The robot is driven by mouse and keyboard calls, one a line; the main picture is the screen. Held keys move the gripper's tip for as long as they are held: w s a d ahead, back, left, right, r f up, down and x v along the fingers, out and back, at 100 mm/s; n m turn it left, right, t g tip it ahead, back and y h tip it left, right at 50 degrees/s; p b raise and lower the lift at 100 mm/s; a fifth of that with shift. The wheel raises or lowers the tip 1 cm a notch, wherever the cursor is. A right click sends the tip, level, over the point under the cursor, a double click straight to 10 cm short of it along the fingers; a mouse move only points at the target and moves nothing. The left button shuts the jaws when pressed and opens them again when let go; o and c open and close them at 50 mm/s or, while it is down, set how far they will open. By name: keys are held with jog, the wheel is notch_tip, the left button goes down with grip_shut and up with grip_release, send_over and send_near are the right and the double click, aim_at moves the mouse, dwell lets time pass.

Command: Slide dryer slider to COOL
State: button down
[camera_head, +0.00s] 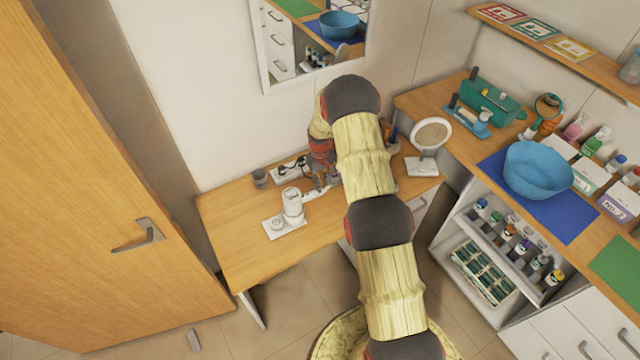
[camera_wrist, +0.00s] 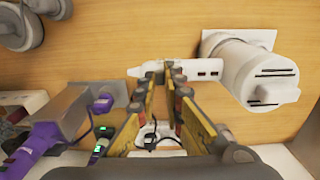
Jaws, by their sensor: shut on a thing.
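A white dryer lies on the wooden desk, with a thick round body (camera_wrist: 262,75) and a slim handle (camera_wrist: 208,69) reaching left from it in the wrist view. Dark slots show on the handle. The body (camera_head: 292,204) also shows in the head view, left of my gripper (camera_head: 321,183). In the wrist view my gripper (camera_wrist: 160,75) reaches down over the handle with its fingertips close together. It is shut on a white part of the handle. The slider and its COOL mark are too small or too hidden by the fingers to make out.
A grey holder with purple-handled tools (camera_wrist: 42,140) stands left in the wrist view. A round mirror (camera_head: 431,134) stands to the right. The desk's front left is clear.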

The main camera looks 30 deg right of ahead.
jog(key=shift+a, duration=0.1)
jog(key=shift+a+b, duration=0.6)
jog(key=shift+b, duration=0.05)
jog(key=c, duration=2)
grip_release()
jog(key=shift+o, duration=0.5)
notch_tip(320, 180, up, 12)
